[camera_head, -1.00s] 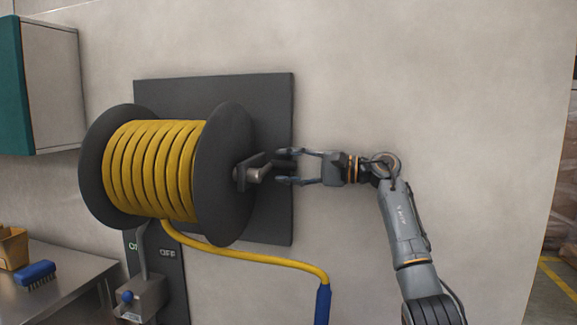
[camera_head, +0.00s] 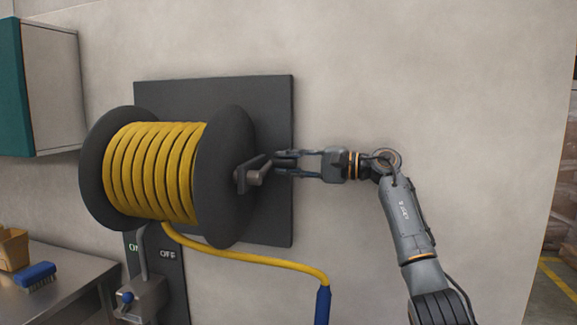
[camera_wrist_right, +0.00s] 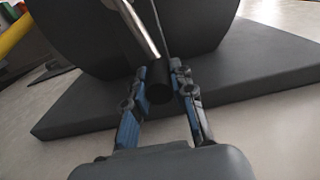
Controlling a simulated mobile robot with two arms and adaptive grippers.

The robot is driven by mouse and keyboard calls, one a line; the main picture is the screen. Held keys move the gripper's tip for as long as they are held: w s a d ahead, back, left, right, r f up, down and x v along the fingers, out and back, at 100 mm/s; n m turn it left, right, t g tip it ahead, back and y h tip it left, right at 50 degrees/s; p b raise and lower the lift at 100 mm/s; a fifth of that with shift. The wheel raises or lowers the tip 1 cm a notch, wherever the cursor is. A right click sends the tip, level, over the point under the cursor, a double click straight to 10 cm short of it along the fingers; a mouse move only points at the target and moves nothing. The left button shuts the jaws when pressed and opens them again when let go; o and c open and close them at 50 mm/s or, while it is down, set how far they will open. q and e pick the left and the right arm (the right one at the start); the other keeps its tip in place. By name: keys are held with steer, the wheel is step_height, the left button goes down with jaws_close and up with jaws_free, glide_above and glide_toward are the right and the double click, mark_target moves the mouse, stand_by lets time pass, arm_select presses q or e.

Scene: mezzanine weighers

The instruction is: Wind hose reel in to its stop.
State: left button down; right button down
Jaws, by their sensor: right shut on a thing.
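The hose reel (camera_head: 229,180) is mounted on a dark wall plate (camera_head: 274,110), with yellow hose (camera_head: 152,170) wound on its drum between two dark flanges. A length of hose hangs from the drum's underside and ends in a blue nozzle (camera_head: 322,305). The crank handle (camera_head: 256,178) sticks out from the right flange. My right gripper (camera_head: 280,161) is at the crank from the right. In the right wrist view, my right gripper (camera_wrist_right: 168,95) is shut on the crank's dark grip (camera_wrist_right: 160,84), which lies between its fingers. My left gripper is not in view.
A steel table (camera_head: 75,275) at lower left holds a blue brush (camera_head: 36,274) and a tan container (camera_head: 13,250). A wall cabinet (camera_head: 50,85) hangs at upper left. A valve box (camera_head: 142,298) with an ON/OFF plate is below the reel. The wall right of the plate is bare.

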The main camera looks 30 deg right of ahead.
steer(key=shift+s+a+r+p, duration=0.1)
steer(key=shift+r+p, duration=0.1)
steer(key=shift+r, duration=0.45)
steer(key=shift+s+a+r+p, duration=0.1)
steer(key=shift+r+p, duration=0.05)
steer(key=shift+r, duration=0.45)
steer(key=shift+s+a+r+n, duration=0.15)
steer(key=shift+r+n, duration=0.2)
steer(key=shift+n, duration=0.05)
steer(key=shift+s+a+r+n, duration=0.1)
steer(key=shift+a+r+n, duration=0.05)
steer(key=shift+r+n, duration=0.2)
steer(key=shift+s+a+r+p, duration=0.35)
steer(key=shift+s+a+r, duration=0.15)
steer(key=shift+r, duration=0.2)
steer(key=s+a+r+n+b, duration=0.2)
steer(key=s+a+n, duration=0.2)
steer(key=a+n, duration=0.1)
steer(key=shift+n, duration=0.45)
steer(key=shift+s, duration=0.15)
